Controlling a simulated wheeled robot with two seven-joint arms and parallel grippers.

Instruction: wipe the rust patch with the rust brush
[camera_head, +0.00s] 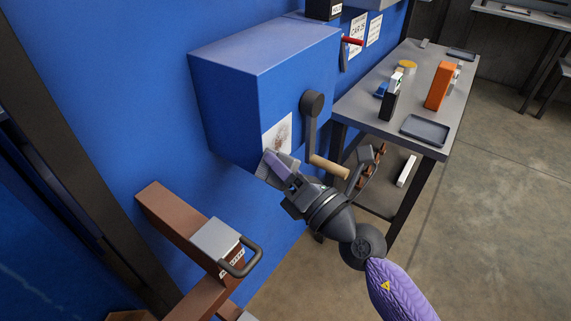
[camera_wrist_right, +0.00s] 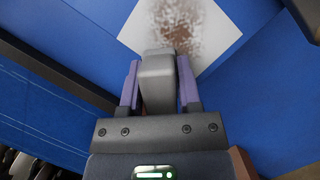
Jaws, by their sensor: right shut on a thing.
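The rust patch is a brown speckled stain on a white square on the front of the blue cabinet; it shows in the head view (camera_head: 281,131) and larger at the top of the right wrist view (camera_wrist_right: 172,25). My right gripper (camera_head: 276,166) is just below the patch, its purple fingers (camera_wrist_right: 160,85) shut on a grey block-like thing (camera_wrist_right: 157,80), which seems to be the rust brush. The brush's far end overlaps the lower edge of the stain in the wrist view. I cannot tell whether it touches the panel. My left gripper is not in view.
A dark crank with a wooden handle (camera_head: 328,167) juts from the blue cabinet (camera_head: 250,70), close to the right gripper. A grey table (camera_head: 370,105) at right holds an orange box (camera_head: 440,86) and a dark tray (camera_head: 425,130). A brown frame with a padlock-like part (camera_head: 217,240) stands lower left.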

